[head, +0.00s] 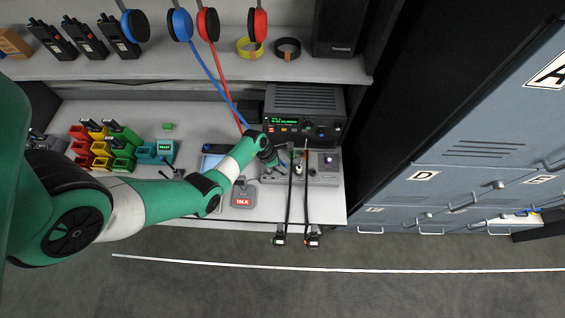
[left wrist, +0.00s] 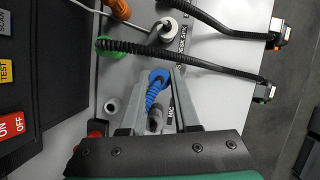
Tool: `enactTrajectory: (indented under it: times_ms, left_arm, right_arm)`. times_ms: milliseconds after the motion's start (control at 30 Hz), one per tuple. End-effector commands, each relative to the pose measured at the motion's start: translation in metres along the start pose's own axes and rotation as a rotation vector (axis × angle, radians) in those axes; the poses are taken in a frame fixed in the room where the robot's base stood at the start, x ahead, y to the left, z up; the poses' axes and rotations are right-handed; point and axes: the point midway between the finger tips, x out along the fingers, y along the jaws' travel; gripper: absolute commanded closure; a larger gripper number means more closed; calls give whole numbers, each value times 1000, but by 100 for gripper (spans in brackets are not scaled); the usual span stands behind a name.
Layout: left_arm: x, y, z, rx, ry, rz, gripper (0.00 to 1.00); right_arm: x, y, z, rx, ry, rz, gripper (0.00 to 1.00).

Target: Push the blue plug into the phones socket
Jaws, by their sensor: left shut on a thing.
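My left gripper (head: 273,158) is over the socket panel (head: 327,177) in front of the radio. In the left wrist view the blue plug (left wrist: 154,92) is between the two fingertips (left wrist: 158,72), with its ribbed blue sleeve toward the camera. The gripper is shut on it. The plug's tip is hidden, so I cannot tell whether it is in a socket. One label near the right finger seems to read MIC. I cannot make out a phones label. My right gripper is not in view.
Two black cables (left wrist: 235,73) cross the panel and hang past the desk edge. The radio (head: 305,115) stands behind the panel. A red TALK button (head: 242,193) and coloured bins (head: 103,150) are to the left. Blue cabinets (head: 470,180) stand at the right.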

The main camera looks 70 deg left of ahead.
Motion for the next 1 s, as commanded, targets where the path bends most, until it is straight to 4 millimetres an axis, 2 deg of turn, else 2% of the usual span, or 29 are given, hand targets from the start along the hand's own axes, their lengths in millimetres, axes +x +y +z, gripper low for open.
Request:
enactTrajectory:
  times_ms: [1000]
  left_arm:
    - [10,0,-4,0,-1,0,100]
  right_arm:
    - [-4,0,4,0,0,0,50]
